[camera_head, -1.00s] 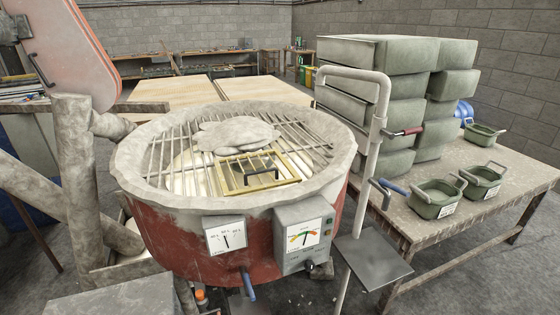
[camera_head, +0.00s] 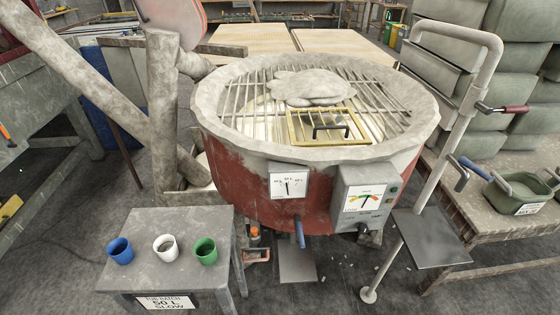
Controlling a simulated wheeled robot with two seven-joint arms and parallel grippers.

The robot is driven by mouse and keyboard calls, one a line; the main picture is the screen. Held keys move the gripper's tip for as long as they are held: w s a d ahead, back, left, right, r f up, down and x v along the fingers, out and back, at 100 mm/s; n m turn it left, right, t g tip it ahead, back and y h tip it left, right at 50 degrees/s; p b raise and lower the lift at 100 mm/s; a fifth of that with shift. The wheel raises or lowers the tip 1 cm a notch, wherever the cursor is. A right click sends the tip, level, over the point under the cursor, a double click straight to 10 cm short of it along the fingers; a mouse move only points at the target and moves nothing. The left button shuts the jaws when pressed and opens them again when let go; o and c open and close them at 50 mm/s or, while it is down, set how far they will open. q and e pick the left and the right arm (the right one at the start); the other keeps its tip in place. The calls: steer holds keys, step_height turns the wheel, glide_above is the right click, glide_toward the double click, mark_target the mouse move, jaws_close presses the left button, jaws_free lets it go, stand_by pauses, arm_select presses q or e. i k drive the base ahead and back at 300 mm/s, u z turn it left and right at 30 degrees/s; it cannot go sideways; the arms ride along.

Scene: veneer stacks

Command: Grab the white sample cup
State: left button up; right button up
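The white sample cup (camera_head: 165,247) stands upright on a small grey table (camera_head: 140,222) at the lower left of the head view. It is between a blue cup (camera_head: 120,250) on its left and a green cup (camera_head: 206,251) on its right, with gaps between them. The white cup's opening faces up. Neither of my grippers shows in the head view.
A large red mixer drum (camera_head: 255,205) with a grate stands behind and right of the small table. A metal post (camera_head: 440,165) with a flat plate stands further right. A sign (camera_head: 168,302) hangs on the table's front. The tabletop behind the cups is clear.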

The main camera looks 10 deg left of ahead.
mark_target(166, 246)
steer(key=u, duration=1.5)
